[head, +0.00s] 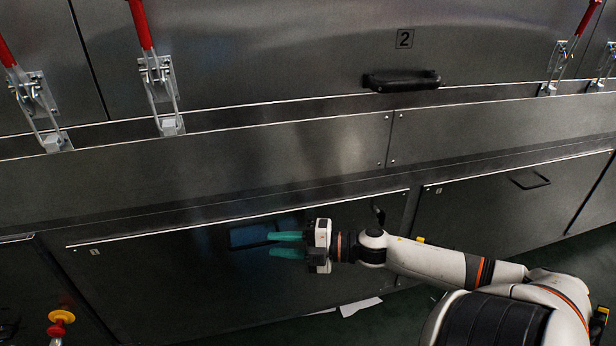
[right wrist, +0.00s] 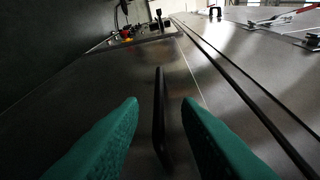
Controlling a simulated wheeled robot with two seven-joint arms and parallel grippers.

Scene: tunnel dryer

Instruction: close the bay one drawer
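The bay one drawer (head: 150,280) is the wide dark steel front at the lower left, with a small label at its upper left and a bright top edge. Its front also fills much of the right wrist view (right wrist: 90,95). I cannot tell how far it stands out. My right gripper (head: 272,245) is in front of it, its teal fingers pointing left and spread apart. In the right wrist view, the drawer's black bar handle (right wrist: 160,115) shows between the open fingers, without visible contact on either. My left gripper is not in view.
A second drawer front (head: 490,215) with a black handle (head: 528,179) is to the right. Above are red-handled clamps (head: 158,80) and a panel marked 2 (head: 300,60). A red and yellow knob (head: 60,322) is at lower left. White papers (head: 360,306) lie on the floor.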

